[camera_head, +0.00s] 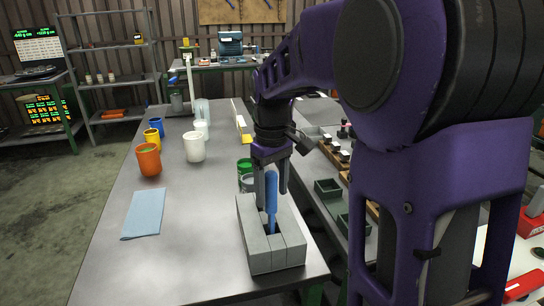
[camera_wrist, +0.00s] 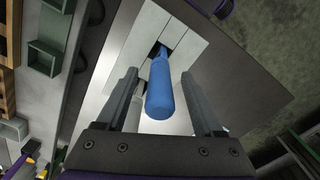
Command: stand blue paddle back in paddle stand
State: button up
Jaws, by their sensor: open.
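The paddle stand (camera_head: 254,234) is a grey slotted block near the front edge of the table, and its top also shows in the wrist view (camera_wrist: 140,38). The blue paddle (camera_head: 271,197) stands upright with its lower end down in a slot of the stand. In the wrist view its handle (camera_wrist: 160,90) points up toward the camera, between the fingers. My gripper (camera_head: 271,196) is open above the stand, its two fingers on either side of the handle with a gap at each side. The slot hides the lower part of the paddle.
A blue cloth (camera_head: 144,213) lies to the left of the stand. Green trays (camera_head: 328,189) lie on the bench at right. The table's front left is clear.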

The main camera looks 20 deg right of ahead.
notch_tip(320, 180, up, 16)
jog(key=p, duration=0.3)
jog(key=shift+r, duration=0.25)
